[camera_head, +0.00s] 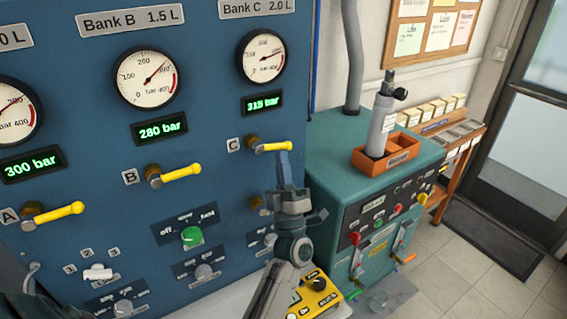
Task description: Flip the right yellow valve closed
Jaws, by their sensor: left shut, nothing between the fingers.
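The right yellow valve (274,146), labelled C, is on the blue panel under the 315 bar display. Its handle points right, about level. My left gripper (284,158) is shut and empty, its fingertips pointing up just below the outer part of that handle. I cannot tell whether they touch it. Two more yellow valves, B (178,173) and A (55,212), sit further left, their handles also pointing right and tilted slightly up. My left gripper and wrist hide part of the lower panel. My right gripper is not in view.
A teal cabinet (330,200) stands right of the panel, with an orange tray (372,165) holding a grey cylinder (382,125). A yellow box (318,297) with a black knob lies near my left wrist. Dials and a green knob (192,236) are on the panel.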

